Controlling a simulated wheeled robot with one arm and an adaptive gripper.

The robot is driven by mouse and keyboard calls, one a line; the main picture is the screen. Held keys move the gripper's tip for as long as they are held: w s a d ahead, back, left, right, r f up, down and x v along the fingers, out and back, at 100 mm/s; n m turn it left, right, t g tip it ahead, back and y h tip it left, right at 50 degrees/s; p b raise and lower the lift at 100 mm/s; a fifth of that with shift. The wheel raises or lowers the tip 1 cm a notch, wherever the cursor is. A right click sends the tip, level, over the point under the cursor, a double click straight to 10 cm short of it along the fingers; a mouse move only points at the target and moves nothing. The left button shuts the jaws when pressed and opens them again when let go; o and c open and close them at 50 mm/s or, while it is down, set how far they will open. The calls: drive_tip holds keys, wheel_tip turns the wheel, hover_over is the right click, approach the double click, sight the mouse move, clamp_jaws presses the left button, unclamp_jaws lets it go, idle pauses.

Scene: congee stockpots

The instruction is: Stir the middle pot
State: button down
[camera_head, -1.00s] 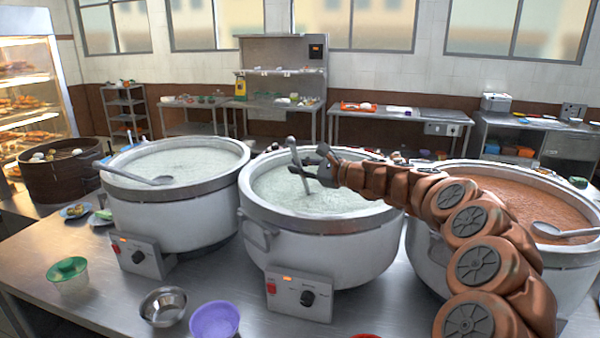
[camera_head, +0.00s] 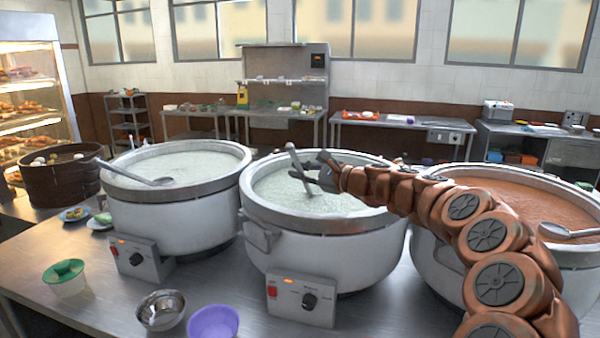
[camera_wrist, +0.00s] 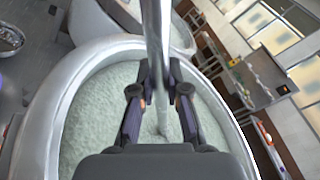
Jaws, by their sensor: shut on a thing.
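The middle pot (camera_head: 322,254) is a large white pot with a metal rim, filled with pale, whitish-green congee (camera_head: 275,187). My gripper (camera_head: 312,177) is over its opening, shut on the grey handle of a ladle (camera_head: 293,158). The ladle is tilted, its handle top leaning left above the rim. In the wrist view the ladle (camera_wrist: 158,40) runs between the two dark fingers (camera_wrist: 160,92) and down into the congee (camera_wrist: 95,110). The ladle's bowl end is hidden in the congee.
The left pot (camera_head: 170,215) holds pale congee with a ladle (camera_head: 150,180) resting in it. The right pot (camera_head: 435,262) holds brownish congee and a ladle (camera_head: 568,231). A metal bowl (camera_head: 161,309), purple bowl (camera_head: 213,322) and green-topped container (camera_head: 65,277) stand at the counter's front.

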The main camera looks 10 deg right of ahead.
wheel_tip(320, 180, up, 16)
drive_tip(key=p, duration=1.2)
idle(0.6)
drive_tip(key=shift+f, duration=0.15)
idle(0.4)
drive_tip(key=shift+n+t+y+b, duration=0.3)
drive_tip(key=shift+n+b, duration=0.7)
drive_tip(key=shift+b, duration=1.75)
